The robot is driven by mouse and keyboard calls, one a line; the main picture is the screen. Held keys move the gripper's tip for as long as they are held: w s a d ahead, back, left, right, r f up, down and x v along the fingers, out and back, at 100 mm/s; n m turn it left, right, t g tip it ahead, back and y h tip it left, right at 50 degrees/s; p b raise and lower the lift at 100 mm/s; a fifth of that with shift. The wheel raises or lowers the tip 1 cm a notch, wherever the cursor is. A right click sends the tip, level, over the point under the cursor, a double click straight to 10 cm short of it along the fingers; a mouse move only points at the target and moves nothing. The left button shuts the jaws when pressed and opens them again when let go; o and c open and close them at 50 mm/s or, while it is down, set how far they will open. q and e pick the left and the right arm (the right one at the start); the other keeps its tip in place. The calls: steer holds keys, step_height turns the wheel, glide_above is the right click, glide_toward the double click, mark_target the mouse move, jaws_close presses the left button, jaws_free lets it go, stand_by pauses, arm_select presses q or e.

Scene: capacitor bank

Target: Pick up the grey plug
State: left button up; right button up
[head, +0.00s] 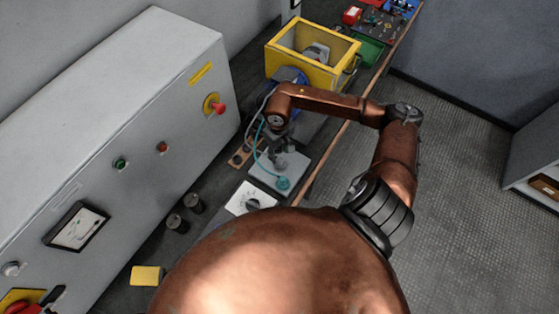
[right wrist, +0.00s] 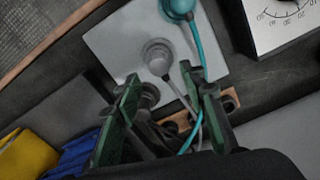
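The grey plug (right wrist: 158,58) sits on a light grey plate (right wrist: 112,42) in the right wrist view, with a grey cable running from it toward the camera. A teal plug (right wrist: 180,8) with a teal cable is on the same plate; it also shows in the head view (head: 283,183). My right gripper (right wrist: 160,75) is open, its green-padded fingers spread on either side of the line to the grey plug, with nothing clearly held. In the head view my right gripper (head: 281,155) is over the plate (head: 265,179) and hides the grey plug. My left gripper is not in view.
A wooden block (head: 239,157) with dark holes lies beside the plate. A white dial meter (head: 245,195) is in front. A grey cabinet (head: 120,110) with buttons borders the left. A yellow bin (head: 313,72) and green bin (head: 370,51) stand behind. Two dark cylinders (head: 185,212) stand nearer.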

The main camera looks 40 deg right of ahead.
mark_target(280, 159)
step_height(280, 159, down, 4)
steer(key=shift+s+r, duration=0.1)
steer(key=shift+f, duration=0.4)
steer(key=c, duration=0.8)
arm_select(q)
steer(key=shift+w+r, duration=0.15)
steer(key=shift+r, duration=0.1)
arm_select(e)
jaws_close()
